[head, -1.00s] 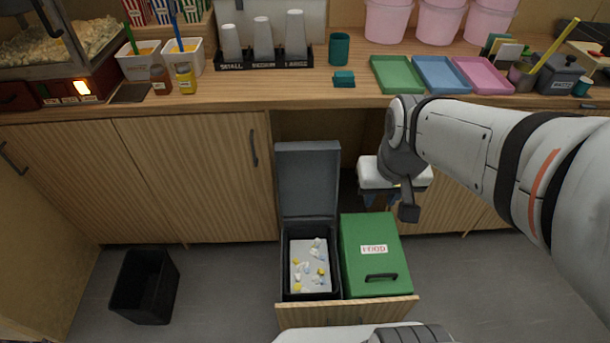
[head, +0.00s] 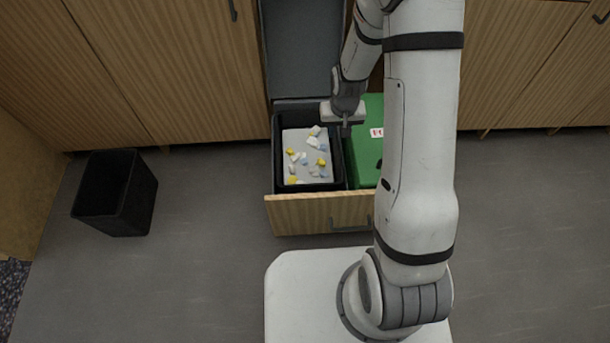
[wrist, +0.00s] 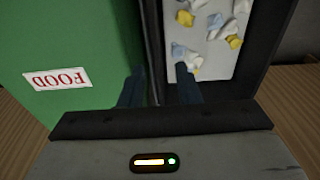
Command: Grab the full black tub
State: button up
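The full black tub (head: 278,155) stands in the pulled-out drawer, its grey lid flap (head: 300,45) raised behind it. Pale, yellow and blue scraps lie on a light grey surface inside. My gripper (head: 346,130) is over the tub's right side, beside the green food bin. In the wrist view my gripper (wrist: 158,75) has its two dark fingers apart with nothing held. One finger is on the green bin's side and the other on the tub's inner side, with the tub's wall (wrist: 153,45) between them. Whether they touch the wall is unclear.
The green food bin (head: 366,160) shares the drawer (head: 310,215), partly hidden by my arm. Another black tub (head: 115,195) stands on the floor at the left and looks empty. Wooden cabinets (head: 165,70) close off the back. The floor between is clear.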

jog(key=f+b, duration=0.1)
jog(key=f, duration=0.1)
jog(key=w+f+b, duration=0.1)
jog(key=f, duration=0.2)
jog(key=f+b, duration=0.1)
jog(key=f, duration=0.2)
jog(key=shift+w+d+f+b, duration=0.2)
jog(key=shift+w+f+b, duration=0.05)
jog(key=shift+w+b, duration=0.15)
jog(key=shift+r, duration=0.1)
grip_shut()
dwell(0.9)
